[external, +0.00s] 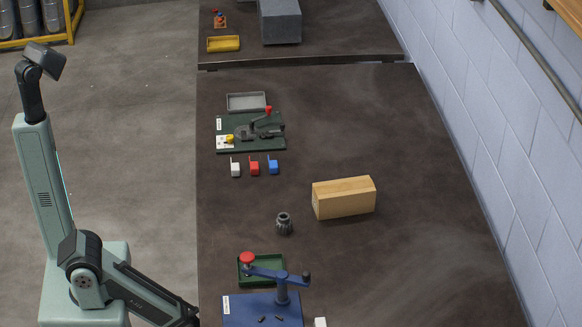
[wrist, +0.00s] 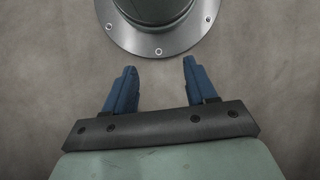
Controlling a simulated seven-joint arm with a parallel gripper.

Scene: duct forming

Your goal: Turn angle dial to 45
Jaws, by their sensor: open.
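A yellow knob (external: 230,138) sits on a white plate (external: 223,143) at the left of a green board (external: 262,146). It may be the angle dial; any numbers are too small to read. A dark forming tool with a red-tipped lever (external: 268,111) stands on the same board. My gripper (wrist: 159,68) is open and empty in the wrist view, with its two blue fingers apart over bare grey floor. It is away from the board, and I cannot make out its fingers in the external view.
Small white (external: 235,169), red (external: 254,168) and blue (external: 272,167) pieces lie before the board; a grey tray (external: 246,102) lies behind. A wooden block (external: 343,197), dark gear-like part (external: 284,224) and blue press (external: 267,272) are nearer. A round bolted flange (wrist: 158,45) stands ahead of my fingers.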

